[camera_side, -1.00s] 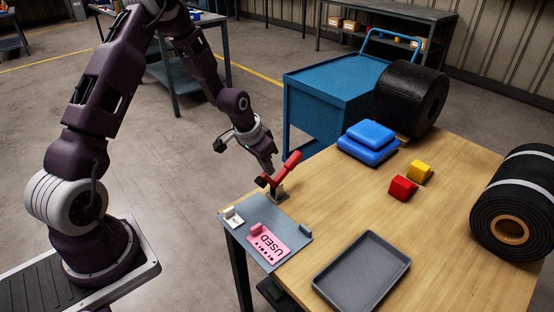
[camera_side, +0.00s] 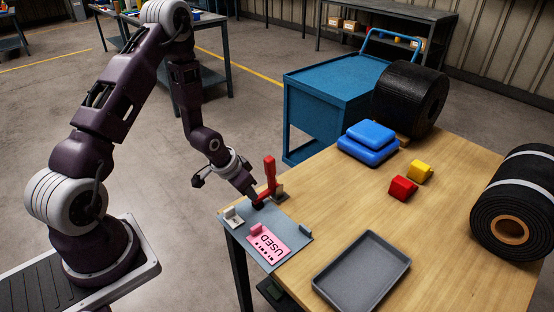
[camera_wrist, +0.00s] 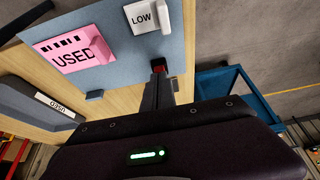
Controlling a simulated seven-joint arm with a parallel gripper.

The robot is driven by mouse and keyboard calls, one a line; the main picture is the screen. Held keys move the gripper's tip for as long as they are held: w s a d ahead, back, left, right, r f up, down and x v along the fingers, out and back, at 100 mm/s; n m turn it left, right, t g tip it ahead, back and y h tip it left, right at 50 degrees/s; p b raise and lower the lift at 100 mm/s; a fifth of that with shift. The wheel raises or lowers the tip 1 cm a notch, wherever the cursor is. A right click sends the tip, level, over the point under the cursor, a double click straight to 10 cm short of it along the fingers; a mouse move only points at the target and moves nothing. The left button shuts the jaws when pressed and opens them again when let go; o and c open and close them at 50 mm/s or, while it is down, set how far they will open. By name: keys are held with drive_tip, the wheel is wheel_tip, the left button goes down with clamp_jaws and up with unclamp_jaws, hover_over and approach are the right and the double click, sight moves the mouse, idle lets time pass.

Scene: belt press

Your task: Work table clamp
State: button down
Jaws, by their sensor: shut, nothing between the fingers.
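The red table clamp (camera_side: 269,170) stands at the back corner of the grey-blue plate (camera_side: 243,234), on the table's left corner. Its red handle is about upright in the side view. My gripper (camera_side: 256,200) is shut and points down at the low front side of the clamp, left of the handle. From this view I cannot tell if it touches the clamp. In the wrist view my gripper's fingers (camera_wrist: 160,88) are together, with a small red part of the clamp (camera_wrist: 159,66) just beyond their tips. The rest of the clamp is hidden there.
On the plate lie a pink USED card (camera_side: 268,243) and a white LOW tag (camera_wrist: 143,17). A grey tray (camera_side: 318,277), red block (camera_side: 402,189), yellow block (camera_side: 419,172), blue stacked pads (camera_side: 368,143) and black rolls (camera_side: 410,98) are on the table. A blue cart (camera_side: 325,90) stands behind.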

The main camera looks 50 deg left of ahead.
drive_tip(key=shift+s+f, duration=0.3)
drive_tip(key=shift+f, duration=0.35)
drive_tip(key=shift+s+f, duration=0.1)
drive_tip(key=shift+f, duration=0.05)
drive_tip(key=v, duration=0.7)
drive_tip(key=shift+r, duration=0.25)
